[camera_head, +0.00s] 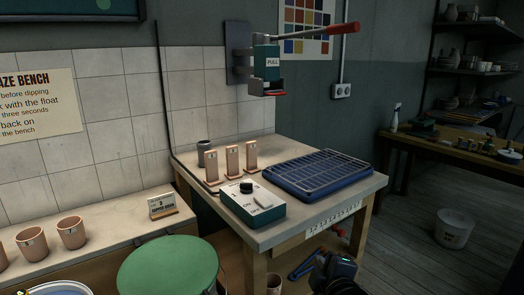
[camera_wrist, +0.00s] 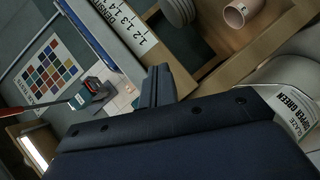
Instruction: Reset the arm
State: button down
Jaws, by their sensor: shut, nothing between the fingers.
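My gripper (camera_wrist: 157,84) shows in the wrist view with its two dark fingers together and nothing between them. The view there is tilted, and the fingers are in front of the table edge with its numbered strip (camera_wrist: 122,28). In the head view a dark part of my arm (camera_head: 338,272) shows at the bottom, in front of the worktable (camera_head: 330,215) and below its top. The fingertips cannot be made out there.
The worktable carries a blue rack tray (camera_head: 318,176), a control box (camera_head: 252,203) and several upright tiles (camera_head: 231,160). A lever device (camera_head: 266,62) hangs on the wall. A green-lidded bucket (camera_head: 168,268) stands in front. A white bucket (camera_head: 454,228) stands on the open floor at right.

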jog(key=shift+s+r+m+g+p, duration=0.1)
jog(key=shift+s+r+m+p, duration=0.3)
jog(key=shift+s, duration=0.3)
jog(key=shift+s+r+m+g+p, duration=0.1)
jog(key=shift+s+r+m+p, duration=0.2)
jog(key=shift+s+p, duration=0.3)
jog(key=shift+s+r+m+g+p, duration=0.1)
jog(key=shift+s+r+m+p, duration=0.3)
jog(key=shift+s, duration=0.35)
